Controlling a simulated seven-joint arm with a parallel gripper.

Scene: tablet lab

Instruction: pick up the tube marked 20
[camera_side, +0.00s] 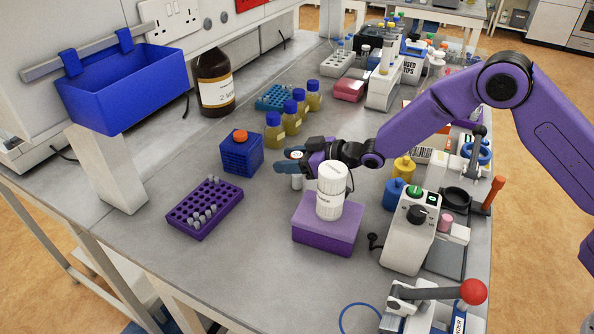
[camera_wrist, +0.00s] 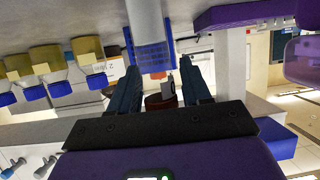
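My gripper (camera_side: 290,162) is low over the middle of the bench, its blue-grey fingers pointing left. A small pale tube (camera_side: 297,183) shows just under the fingers. A white round spot shows at the fingers, but I cannot read a 20 there. In the wrist view, which is upside down, the two fingers (camera_wrist: 158,70) are apart. A blue, grid-marked body (camera_wrist: 150,55) with a paler shaft shows at and beyond their tips. I cannot tell whether it is a cap or the blue rack, and no grip on it shows.
A blue cube rack (camera_side: 240,156) with an orange cap stands left of my gripper. A purple rack (camera_side: 187,222) holds several small tubes. A white bottle (camera_side: 331,190) stands on a purple box (camera_side: 328,232) close in front. Yellow jars with blue caps (camera_side: 274,134) stand behind.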

